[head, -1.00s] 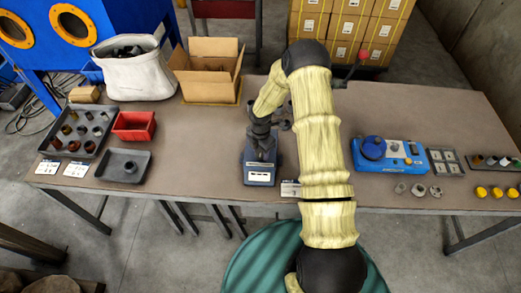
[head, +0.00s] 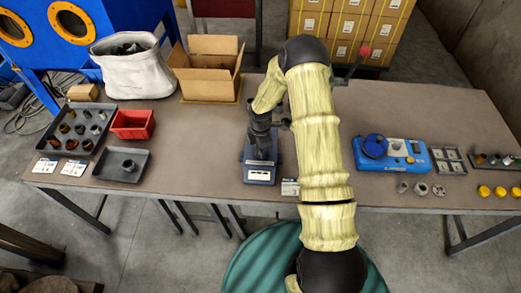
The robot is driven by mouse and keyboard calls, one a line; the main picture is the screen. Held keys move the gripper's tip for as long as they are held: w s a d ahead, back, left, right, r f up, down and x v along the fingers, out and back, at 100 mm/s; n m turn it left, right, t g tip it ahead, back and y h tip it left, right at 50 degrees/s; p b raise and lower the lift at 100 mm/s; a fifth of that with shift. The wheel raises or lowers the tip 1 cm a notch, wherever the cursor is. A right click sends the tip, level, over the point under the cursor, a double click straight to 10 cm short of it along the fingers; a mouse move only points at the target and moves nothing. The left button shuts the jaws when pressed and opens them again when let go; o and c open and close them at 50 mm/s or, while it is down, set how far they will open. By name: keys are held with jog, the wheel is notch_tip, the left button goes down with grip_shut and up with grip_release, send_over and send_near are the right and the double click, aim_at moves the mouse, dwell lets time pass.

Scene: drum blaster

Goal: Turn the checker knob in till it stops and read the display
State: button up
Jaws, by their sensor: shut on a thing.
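The checker (head: 259,175) is a small blue-grey device near the front edge of the table, with a pale display strip on its front face. The strip's reading is too small to make out. My gripper (head: 262,152) points down at the top of the checker and is shut on its knob. The knob itself is hidden by the dark fingers and wrist.
To the left are a grey tray of small parts (head: 55,142), a red bin (head: 133,125) and a shallow grey tray (head: 106,172). A cardboard box (head: 207,90) stands behind. A blue device with a round dome (head: 408,163) sits at the right.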

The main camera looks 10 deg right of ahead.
jog(key=m+b, duration=0.3)
jog(key=m, duration=0.4)
jog(key=m+b, duration=0.2)
jog(key=m, duration=0.4)
jog(key=shift+w+m, duration=0.1)
jog(key=shift+m, duration=0.2)
jog(key=m+b, duration=0.1)
jog(key=m, duration=0.3)
jog(key=shift+m, duration=0.3)
jog(key=m, duration=0.4)
jog(key=shift+b, duration=0.3)
jog(key=o, duration=1)
notch_tip(320, 180, up, 18)
jog(key=shift+f+b, duration=0.25)
jog(key=shift+b, duration=0.65)
